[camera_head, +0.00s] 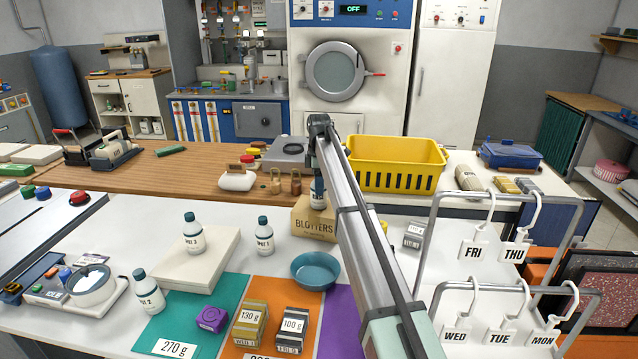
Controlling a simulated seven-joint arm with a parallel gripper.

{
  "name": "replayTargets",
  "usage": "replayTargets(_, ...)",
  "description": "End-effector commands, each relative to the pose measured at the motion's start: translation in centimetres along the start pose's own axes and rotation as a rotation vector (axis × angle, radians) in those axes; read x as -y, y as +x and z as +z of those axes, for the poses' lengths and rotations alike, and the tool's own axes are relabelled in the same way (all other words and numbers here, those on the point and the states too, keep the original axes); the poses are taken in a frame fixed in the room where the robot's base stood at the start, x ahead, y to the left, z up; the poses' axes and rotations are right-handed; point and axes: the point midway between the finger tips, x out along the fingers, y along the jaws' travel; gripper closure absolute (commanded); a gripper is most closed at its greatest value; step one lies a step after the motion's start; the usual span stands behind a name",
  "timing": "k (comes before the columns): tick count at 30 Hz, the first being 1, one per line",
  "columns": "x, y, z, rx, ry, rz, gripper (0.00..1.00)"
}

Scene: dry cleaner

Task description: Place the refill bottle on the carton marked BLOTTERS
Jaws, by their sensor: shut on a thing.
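The BLOTTERS carton (313,225) is a tan box on the white counter, its right side partly behind my arm. A white bottle with a dark upper part, the refill bottle (317,197), is upright at the carton's top, partly hidden by my arm. My gripper (317,176) is mostly hidden behind my arm, at the bottle's upper part, and is shut on it. I cannot tell whether the bottle's base touches the carton. Three similar white bottles with dark caps stand apart: on a pale box (193,233), beside it (264,237) and at the front left (148,292).
A teal bowl (315,270) stands in front of the carton. A yellow basket (396,165) is behind it to the right. Weight-marked blocks (250,325) lie on coloured mats at the front. A grey scale (286,152) sits behind.

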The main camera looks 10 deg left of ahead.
Motion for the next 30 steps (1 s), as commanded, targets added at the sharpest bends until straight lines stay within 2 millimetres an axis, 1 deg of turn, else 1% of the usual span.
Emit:
replayTargets(5,0.0,0.2,0.0,0.0,0.0,0.0,0.81)
replayTargets(6,0.0,0.2,0.0,0.0,0.0,0.0,0.38)
replayTargets(13,0.0,0.2,0.0,0.0,0.0,0.0,0.16)
replayTargets(20,0.0,0.2,0.0,0.0,0.0,0.0,0.15)
replayTargets(23,0.0,-0.1,0.0,0.0,0.0,0.0,0.15)
replayTargets(26,-0.1,-1.1,0.0,0.0,0.0,0.0,0.15)
replayTargets(30,-0.1,-3.3,0.0,0.0,0.0,0.002,0.15)
